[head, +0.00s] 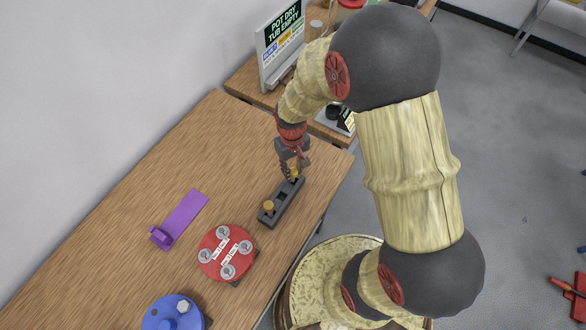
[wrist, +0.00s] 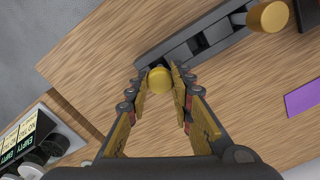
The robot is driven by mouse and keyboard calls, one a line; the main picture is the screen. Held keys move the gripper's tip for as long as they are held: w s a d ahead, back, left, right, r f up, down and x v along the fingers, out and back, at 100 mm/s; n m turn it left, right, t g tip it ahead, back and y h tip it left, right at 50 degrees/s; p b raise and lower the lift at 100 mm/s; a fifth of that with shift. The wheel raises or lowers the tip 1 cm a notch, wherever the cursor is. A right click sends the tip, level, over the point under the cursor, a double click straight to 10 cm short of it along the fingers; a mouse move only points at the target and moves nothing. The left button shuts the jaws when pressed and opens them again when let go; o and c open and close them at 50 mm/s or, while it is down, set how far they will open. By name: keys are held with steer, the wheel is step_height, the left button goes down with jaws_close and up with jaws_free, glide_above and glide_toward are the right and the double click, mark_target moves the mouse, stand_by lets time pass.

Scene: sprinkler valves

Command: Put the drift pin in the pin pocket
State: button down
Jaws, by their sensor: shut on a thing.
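My gripper (wrist: 160,72) is shut on a brass-coloured round-headed piece, which looks like the drift pin (wrist: 159,80). In the head view my gripper (head: 293,173) points down over the far end of a long dark grey block (head: 279,208). The block has a dark square opening (wrist: 198,44) near its middle, which may be the pin pocket. The held pin's lower part is hidden, so I cannot tell whether it sits in the block or just above it. A second brass piece (head: 268,207) stands upright at the block's near end and shows in the wrist view (wrist: 270,16).
A red disc with several grey knobs (head: 227,252) and a blue round part (head: 172,313) lie nearer on the wooden table (head: 130,180). A purple piece (head: 181,217) lies left. A sign (head: 281,40) stands on another table behind.

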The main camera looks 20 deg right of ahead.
steer(key=shift+f+b, duration=0.8)
steer(key=shift+f, duration=0.45)
steer(key=c, duration=1.5)
jaws_free()
steer(key=shift+r, duration=0.15)
steer(key=shift+r+p, duration=3.3)
steer(key=shift+r, duration=1.05)
